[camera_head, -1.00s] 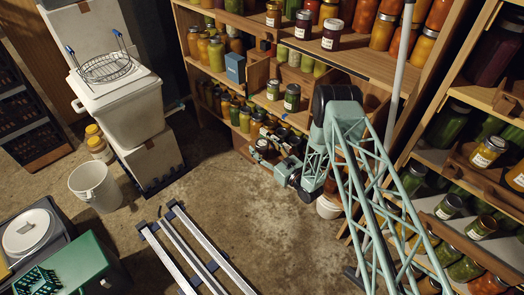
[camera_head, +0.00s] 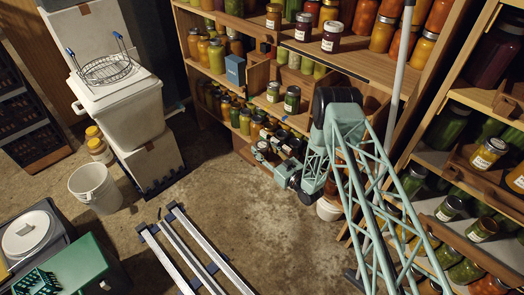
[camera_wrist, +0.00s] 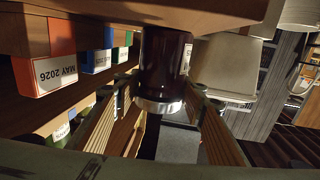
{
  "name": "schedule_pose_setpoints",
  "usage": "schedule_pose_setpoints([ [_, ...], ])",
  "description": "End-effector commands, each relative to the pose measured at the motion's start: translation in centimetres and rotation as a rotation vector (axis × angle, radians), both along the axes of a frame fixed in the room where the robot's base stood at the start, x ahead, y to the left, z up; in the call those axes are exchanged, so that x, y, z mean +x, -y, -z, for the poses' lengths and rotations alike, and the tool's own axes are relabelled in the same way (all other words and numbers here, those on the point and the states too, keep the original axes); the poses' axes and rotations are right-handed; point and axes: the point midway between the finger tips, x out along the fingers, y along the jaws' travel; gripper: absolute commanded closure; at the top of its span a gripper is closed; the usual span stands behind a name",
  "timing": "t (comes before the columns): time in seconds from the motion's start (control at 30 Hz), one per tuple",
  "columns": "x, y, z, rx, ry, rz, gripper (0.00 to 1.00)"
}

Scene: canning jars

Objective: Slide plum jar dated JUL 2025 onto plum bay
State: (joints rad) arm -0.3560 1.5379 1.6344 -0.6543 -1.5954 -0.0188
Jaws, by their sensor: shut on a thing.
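In the wrist view, which is upside down, a dark purple jar (camera_wrist: 163,65) with a silver lid is between the two fingers of my gripper (camera_wrist: 158,108). The fingers are shut on it from both sides. The jar's base end meets a wooden board (camera_wrist: 230,8), so it appears to stand upright on it. Only a sliver of its white label shows, and no date can be read. In the head view my gripper (camera_head: 272,162) is low at the wooden shelf's front; the held jar is too small there to tell apart. The plum bay cannot be identified.
Several jars crowd the lower shelf near my gripper. Two dark jars stand on the upper shelf (camera_head: 350,58). A white bucket (camera_head: 95,187) is on the floor.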

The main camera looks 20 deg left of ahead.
Motion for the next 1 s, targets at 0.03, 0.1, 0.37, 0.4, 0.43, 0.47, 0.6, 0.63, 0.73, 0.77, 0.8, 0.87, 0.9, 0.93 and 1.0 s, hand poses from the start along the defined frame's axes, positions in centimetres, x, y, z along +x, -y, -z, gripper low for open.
schedule_pose_setpoints([
  [0.03,0.0,0.0,-0.1,0.001,0.001,0.0,0.79],
  [0.1,0.0,0.0,-0.2,0.001,0.001,0.0,0.79],
  [0.37,0.1,0.0,-1.8,0.001,0.002,0.0,0.79],
  [0.4,0.1,0.0,-2.2,0.001,0.002,0.0,0.79],
  [0.43,0.1,0.0,-2.5,0.001,0.002,0.0,0.79],
  [0.47,0.1,0.0,-2.8,0.001,0.002,0.0,0.79],
  [0.6,-0.7,0.6,-3.8,0.0,-0.002,0.001,0.79],
  [0.63,-1.2,0.9,-3.8,0.0,-0.002,0.001,0.79],
  [0.73,-2.6,2.0,-3.9,0.001,-0.003,0.002,0.79],
  [0.77,-3.0,2.3,-3.9,-0.001,-0.003,0.002,0.79],
  [0.8,-3.6,2.8,-4.0,-0.001,-0.003,0.002,0.79],
  [0.87,-4.6,3.4,-4.2,0.0,-0.004,0.002,0.79],
  [0.9,-5.3,3.8,-4.2,-0.001,-0.003,0.001,0.79],
  [0.93,-5.7,4.2,-4.3,0.0,-0.002,0.0,0.79],
  [1.0,-6.8,5.0,-4.4,0.0,-0.004,0.001,0.79],
])
